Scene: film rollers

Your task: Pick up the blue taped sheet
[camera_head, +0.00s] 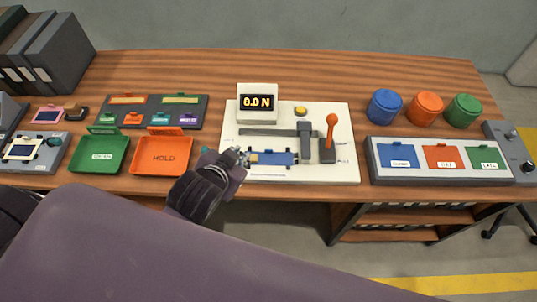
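A blue sheet (275,158) lies flat on the white base plate (315,175) of a force tester, below its grey rail. A small tan piece shows at the sheet's left end, beside my gripper. My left gripper (242,156) is at that left end, with its fingertips pointing right. It is too small and partly hidden to tell whether the fingers are open, or whether they touch the sheet. My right gripper is not in view.
The tester carries a display (257,102) reading 0.0 N, an orange-knobbed lever (330,135) and a yellow button (300,111). Green (99,155) and orange HOLD (162,157) trays stand left. A three-panel tray (440,176) and three round containers stand right.

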